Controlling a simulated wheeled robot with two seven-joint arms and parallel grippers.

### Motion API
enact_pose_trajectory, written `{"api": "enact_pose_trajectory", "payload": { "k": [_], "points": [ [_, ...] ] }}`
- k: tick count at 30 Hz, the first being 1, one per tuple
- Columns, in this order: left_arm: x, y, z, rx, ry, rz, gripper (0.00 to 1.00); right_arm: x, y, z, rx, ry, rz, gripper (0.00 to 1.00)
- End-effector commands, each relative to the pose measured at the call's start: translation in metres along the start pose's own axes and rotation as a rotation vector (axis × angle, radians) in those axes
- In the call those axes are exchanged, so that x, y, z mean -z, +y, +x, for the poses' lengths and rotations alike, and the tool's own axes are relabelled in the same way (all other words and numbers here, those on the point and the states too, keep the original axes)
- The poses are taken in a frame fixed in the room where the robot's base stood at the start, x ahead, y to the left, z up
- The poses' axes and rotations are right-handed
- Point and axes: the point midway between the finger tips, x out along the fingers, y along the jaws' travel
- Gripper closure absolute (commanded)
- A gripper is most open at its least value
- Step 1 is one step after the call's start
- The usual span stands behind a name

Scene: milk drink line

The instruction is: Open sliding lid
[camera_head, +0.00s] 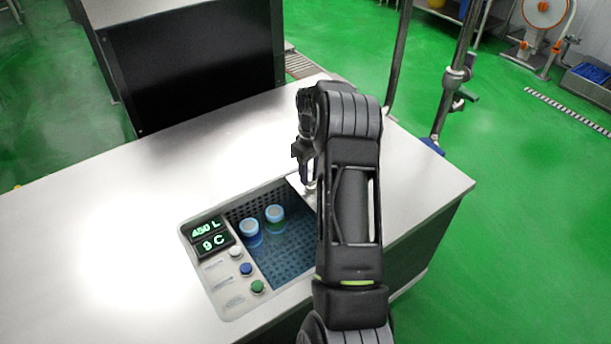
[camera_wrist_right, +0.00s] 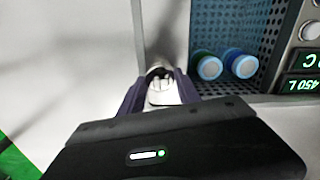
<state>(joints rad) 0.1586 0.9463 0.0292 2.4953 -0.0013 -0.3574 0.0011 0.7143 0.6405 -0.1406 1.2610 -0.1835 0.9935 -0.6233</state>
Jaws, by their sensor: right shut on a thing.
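The sliding lid (camera_head: 299,184) is a pale metal plate at the right end of a sunken cooling compartment (camera_head: 292,252) in the white counter. The compartment is partly uncovered, and my right arm hides much of the lid. My right gripper (camera_head: 307,182) is at the lid's handle, pointing down. In the right wrist view its fingers (camera_wrist_right: 161,90) are closed around a shiny metal handle (camera_wrist_right: 162,88). The lid also shows there (camera_wrist_right: 166,30) as a grey surface beside the opening. My left gripper is not in view.
Two bottles with blue and pale caps (camera_head: 249,227) (camera_head: 274,213) stand in the perforated compartment. A control panel (camera_head: 212,235) with displays and coloured buttons lies left of it. A dark-sided machine (camera_head: 195,65) stands behind. The counter's left part (camera_head: 90,240) is clear.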

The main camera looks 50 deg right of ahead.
Motion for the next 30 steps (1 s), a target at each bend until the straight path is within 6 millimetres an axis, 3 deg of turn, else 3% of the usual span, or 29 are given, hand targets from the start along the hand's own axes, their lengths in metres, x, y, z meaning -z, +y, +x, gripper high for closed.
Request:
{"api": "enact_pose_trajectory", "payload": {
  "k": [9, 10, 17, 26, 30],
  "points": [
    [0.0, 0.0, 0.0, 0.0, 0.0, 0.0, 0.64, 0.0, 0.001, 0.0, -0.001, 0.0, -0.001, 1.0],
    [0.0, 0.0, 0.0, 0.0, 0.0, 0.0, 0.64, 0.0, 0.001, 0.0, -0.001, 0.0, -0.001, 0.58],
    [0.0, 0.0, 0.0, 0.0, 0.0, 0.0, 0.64, 0.0, 0.0, 0.0, 0.0, 0.0, -0.001, 0.4],
    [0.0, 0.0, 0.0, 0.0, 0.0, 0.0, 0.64, 0.0, 0.0, -0.001, 0.0, 0.0, -0.001, 0.39],
    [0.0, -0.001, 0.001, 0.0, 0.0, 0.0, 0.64, 0.001, 0.0, -0.011, 0.0, 0.001, -0.001, 0.39]
  ]
}}
